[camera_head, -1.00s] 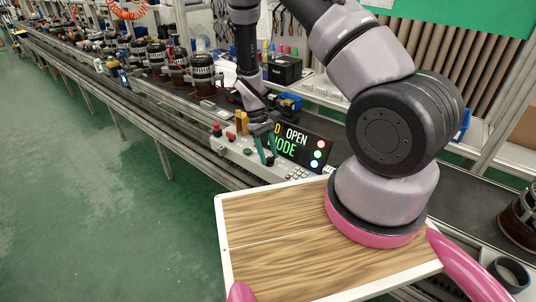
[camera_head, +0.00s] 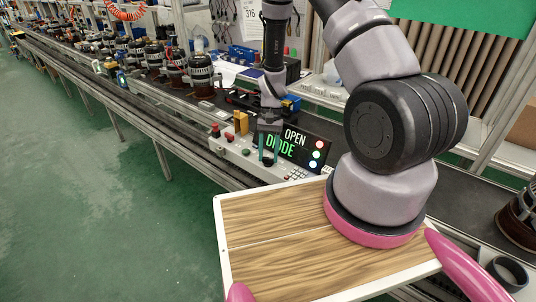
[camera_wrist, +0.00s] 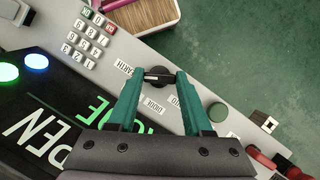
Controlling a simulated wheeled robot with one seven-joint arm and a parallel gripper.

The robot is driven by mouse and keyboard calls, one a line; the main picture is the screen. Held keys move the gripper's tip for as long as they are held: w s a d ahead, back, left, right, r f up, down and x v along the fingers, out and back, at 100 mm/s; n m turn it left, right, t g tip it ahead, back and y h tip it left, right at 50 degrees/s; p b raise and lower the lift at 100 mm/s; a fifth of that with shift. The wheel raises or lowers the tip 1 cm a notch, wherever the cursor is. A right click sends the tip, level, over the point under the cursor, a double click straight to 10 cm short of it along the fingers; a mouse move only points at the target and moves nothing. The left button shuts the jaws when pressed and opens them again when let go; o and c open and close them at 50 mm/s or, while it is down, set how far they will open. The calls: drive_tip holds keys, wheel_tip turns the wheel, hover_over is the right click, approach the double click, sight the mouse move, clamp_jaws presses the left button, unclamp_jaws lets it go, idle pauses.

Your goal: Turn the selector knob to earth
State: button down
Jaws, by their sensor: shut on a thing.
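The selector knob (camera_wrist: 159,84) is small, round and black with a pale pointer line across its top. It sits on the light grey test panel (camera_head: 234,148). My gripper (camera_wrist: 157,74) is shut on the knob from above, with one teal finger on each side. The pointer line runs roughly from finger to finger; I cannot tell which end is the pointing end. The EARTH label (camera_wrist: 123,67) lies left of the knob in the wrist view, and the DIODE label (camera_wrist: 153,104) lies just below it. In the head view my gripper (camera_head: 268,158) largely hides the knob.
A dark display (camera_head: 303,147) beside the knob shows OPEN and DIODE, partly covered by my gripper. A green button (camera_wrist: 217,112), red parts (camera_wrist: 262,160) and a keypad (camera_wrist: 83,38) are close by. My wooden-topped tray is in front.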

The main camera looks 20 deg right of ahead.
drive_tip(key=shift+m, duration=0.7)
drive_tip(key=shift+t+y, duration=0.3)
drive_tip(key=shift+c, duration=1.6)
unclamp_jaws()
drive_tip(key=v, duration=1)
drive_tip(key=shift+w+r, duration=0.2)
drive_tip(key=shift+r, duration=0.15)
drive_tip(key=shift+d, duration=0.15)
